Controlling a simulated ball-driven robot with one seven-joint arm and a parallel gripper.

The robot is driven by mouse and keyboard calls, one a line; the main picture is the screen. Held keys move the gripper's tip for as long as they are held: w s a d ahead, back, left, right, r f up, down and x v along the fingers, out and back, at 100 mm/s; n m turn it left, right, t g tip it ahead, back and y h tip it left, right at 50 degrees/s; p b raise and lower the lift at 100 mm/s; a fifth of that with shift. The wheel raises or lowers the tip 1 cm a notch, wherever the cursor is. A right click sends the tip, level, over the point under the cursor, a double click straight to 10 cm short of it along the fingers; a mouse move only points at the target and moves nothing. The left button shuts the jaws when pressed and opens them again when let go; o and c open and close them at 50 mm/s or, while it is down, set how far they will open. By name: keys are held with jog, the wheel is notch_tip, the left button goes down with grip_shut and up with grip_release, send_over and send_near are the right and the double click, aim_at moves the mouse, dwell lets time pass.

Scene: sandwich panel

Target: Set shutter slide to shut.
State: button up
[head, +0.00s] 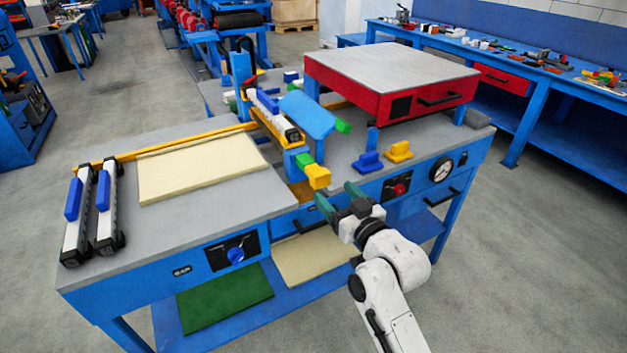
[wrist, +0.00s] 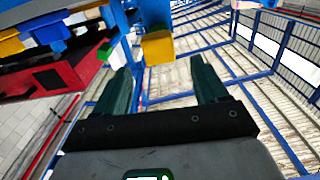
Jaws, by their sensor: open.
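I cannot tell for sure which part is the shutter slide. A yellow block (head: 318,177) with a green block (head: 305,160) behind it sticks out at the front of the workbench's middle unit. My gripper (head: 338,197) is open and empty, just in front of and a little to the right of the yellow block. In the wrist view the yellow block (wrist: 158,47) shows beyond the gap between my fingertips (wrist: 161,76), apart from them. A blue knob (head: 367,161) and a yellow knob (head: 398,151) stand on the bench top to the right.
A red box (head: 425,98) with a grey top stands at the back right. A blue paddle (head: 307,114) lies over the middle unit. A cream panel (head: 200,165) and two black-and-white rails (head: 107,215) lie on the left bench top. The floor at right is clear.

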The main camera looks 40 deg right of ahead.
aim_at(310, 166)
jog(key=x, duration=0.8)
jog(key=shift+c, duration=0.4)
grip_shut()
jog(key=x, duration=0.2)
jog(key=b+x, duration=0.1)
jog(key=x, duration=0.1)
jog(key=shift+w+d+f+b, duration=0.15)
jog(key=shift+w+f+b, duration=0.05)
jog(key=shift+w+b, duration=0.15)
jog(key=shift+w+r, duration=0.2)
jog(key=shift+w, duration=0.05)
jog(key=shift+o, duration=0.4)
grip_release()
jog(key=shift+w+d, duration=0.1)
